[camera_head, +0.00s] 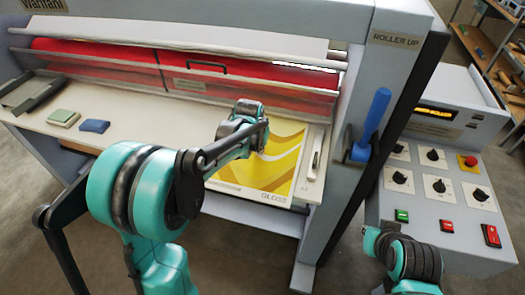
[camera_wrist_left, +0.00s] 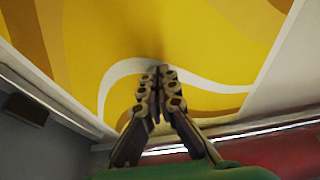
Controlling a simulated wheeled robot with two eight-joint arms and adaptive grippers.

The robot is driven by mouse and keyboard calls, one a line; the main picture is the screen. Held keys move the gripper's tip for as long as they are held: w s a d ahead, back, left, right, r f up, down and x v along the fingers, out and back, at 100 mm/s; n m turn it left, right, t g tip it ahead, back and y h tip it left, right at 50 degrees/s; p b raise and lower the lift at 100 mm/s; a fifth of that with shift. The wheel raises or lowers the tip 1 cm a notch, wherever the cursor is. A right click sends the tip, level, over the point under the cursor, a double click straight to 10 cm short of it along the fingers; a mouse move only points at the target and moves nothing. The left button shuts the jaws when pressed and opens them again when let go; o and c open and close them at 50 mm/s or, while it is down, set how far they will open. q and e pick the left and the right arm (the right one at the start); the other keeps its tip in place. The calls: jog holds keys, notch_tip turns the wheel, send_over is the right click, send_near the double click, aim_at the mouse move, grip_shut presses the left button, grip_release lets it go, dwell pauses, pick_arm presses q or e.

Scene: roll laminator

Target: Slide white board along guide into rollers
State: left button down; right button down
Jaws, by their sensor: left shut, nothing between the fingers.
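The white board (camera_head: 248,192) lies flat on the laminator's feed table, with a yellow wave print and the word GLOSS on its face. The guide (camera_head: 315,160) is a pale strip along its right side. The red rollers (camera_head: 100,57) lie behind a clear cover at the back. My left gripper (camera_head: 262,150) is over the board's far part, its fingertips mostly hidden by my wrist. In the left wrist view the gripper (camera_wrist_left: 158,72) is shut and empty, its tips at the yellow print (camera_wrist_left: 220,45); contact is unclear. My right gripper is not in view; only part of that arm shows.
A green block (camera_head: 63,117) and a blue block (camera_head: 95,126) lie on the table's left, near a grey tray (camera_head: 32,92). A blue lever (camera_head: 372,125) stands on the right frame. A control panel (camera_head: 440,190) with knobs and buttons is farther right.

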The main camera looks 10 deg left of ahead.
aim_at(285, 158)
pick_arm(q)
jog(key=shift+s, duration=0.1)
dwell(0.5)
jog(key=shift+s+d, duration=0.1)
jog(key=shift+d, duration=1.65)
jog(key=shift+d, duration=1.6)
jog(key=shift+d, duration=0.9)
jog(key=shift+d, duration=0.4)
